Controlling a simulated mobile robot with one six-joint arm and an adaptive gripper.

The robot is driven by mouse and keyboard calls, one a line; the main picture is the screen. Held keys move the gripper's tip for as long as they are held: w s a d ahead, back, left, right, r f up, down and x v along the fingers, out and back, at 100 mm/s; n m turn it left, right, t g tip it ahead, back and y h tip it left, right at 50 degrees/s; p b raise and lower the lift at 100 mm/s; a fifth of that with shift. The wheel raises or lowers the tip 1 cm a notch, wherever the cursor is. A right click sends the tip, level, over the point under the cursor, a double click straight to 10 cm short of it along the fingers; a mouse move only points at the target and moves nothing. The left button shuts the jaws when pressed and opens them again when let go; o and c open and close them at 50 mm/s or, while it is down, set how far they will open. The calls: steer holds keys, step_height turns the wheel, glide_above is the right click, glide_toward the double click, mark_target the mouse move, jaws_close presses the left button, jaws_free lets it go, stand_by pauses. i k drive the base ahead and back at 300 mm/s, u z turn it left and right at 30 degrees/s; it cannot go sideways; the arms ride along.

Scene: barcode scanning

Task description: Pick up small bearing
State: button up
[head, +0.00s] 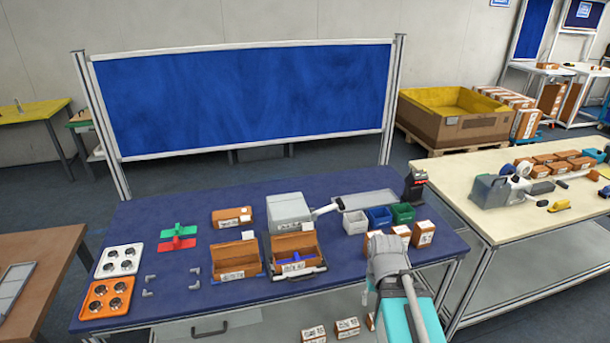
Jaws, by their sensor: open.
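Round metal parts that look like bearings sit in two trays at the left end of the blue table. Several are in the white tray (136,247) and several in the orange tray (86,314) in front of it. They are too small here to tell which kind is the small bearing. My arm rises at the lower right, over the table's front right edge, well to the right of both trays. My gripper's fingers do not show; the arm hides that area or they are out of frame.
Small grey brackets (149,293) lie right of the trays. Red and green parts (178,240) lie behind them. Open cardboard boxes (235,272), a grey case (288,208) and small bins (355,222) fill the middle and right. A blue panel (240,95) stands behind the table.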

mark_target(98, 305)
steer(key=u, duration=1.9)
